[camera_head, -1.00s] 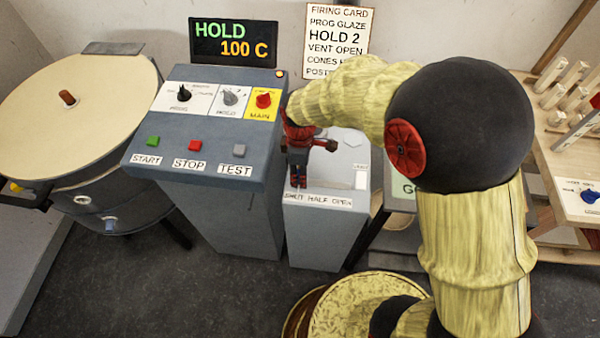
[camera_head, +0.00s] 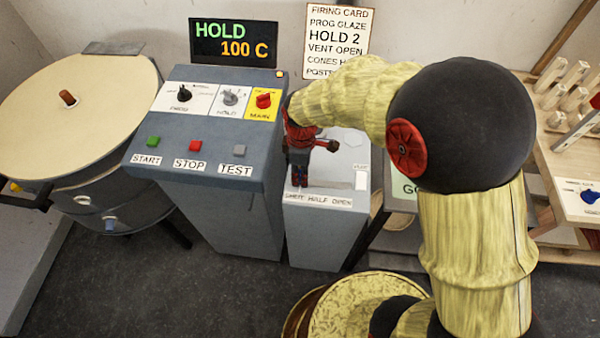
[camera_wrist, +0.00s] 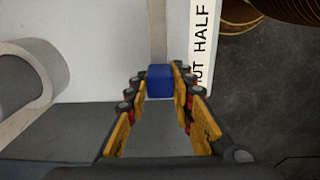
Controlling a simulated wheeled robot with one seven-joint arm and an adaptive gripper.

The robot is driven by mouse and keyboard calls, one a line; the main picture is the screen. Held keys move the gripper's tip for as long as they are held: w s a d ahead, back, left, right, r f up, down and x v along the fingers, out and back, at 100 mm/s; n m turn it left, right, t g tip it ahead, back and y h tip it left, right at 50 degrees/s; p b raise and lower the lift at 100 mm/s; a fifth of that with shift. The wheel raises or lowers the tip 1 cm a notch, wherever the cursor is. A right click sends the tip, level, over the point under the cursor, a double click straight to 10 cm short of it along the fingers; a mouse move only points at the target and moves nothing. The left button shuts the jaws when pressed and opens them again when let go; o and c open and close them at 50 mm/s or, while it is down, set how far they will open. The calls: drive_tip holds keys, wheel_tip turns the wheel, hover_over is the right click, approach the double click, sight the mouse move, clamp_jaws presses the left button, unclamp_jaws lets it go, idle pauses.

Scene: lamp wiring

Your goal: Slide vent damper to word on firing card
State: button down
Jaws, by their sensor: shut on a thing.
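My gripper (camera_head: 300,180) points down over the left part of the grey vent box (camera_head: 325,240). It is shut on the blue damper knob (camera_wrist: 160,82), which shows between the fingertips in the wrist view. The knob is beside the SHUT end of the label strip (camera_head: 318,200) reading SHUT, HALF, OPEN; the strip also shows in the wrist view (camera_wrist: 202,45). In the head view the fingers mostly hide the knob. The firing card (camera_head: 338,40) on the wall reads HOLD 2 and VENT OPEN; its lower lines are partly hidden by my arm.
The control panel (camera_head: 205,130) with buttons and dials stands close left of my gripper. A display (camera_head: 235,42) reads HOLD 100 C. A round kiln (camera_head: 80,110) is at left. A wooden bench (camera_head: 560,150) is at right. The box top right of my gripper looks largely clear.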

drive_tip(key=s+d+p, duration=0.1)
drive_tip(key=d, duration=0.3)
drive_tip(key=s+d+p, duration=0.1)
drive_tip(key=d, duration=0.4)
drive_tip(key=s+d+p, duration=0.1)
drive_tip(key=d, duration=0.3)
drive_tip(key=shift+d, duration=0.35)
drive_tip(key=c, duration=1.7)
unclamp_jaws()
drive_tip(key=shift+d, duration=0.15)
drive_tip(key=shift+o, duration=0.8)
wheel_tip(320, 180, up, 12)
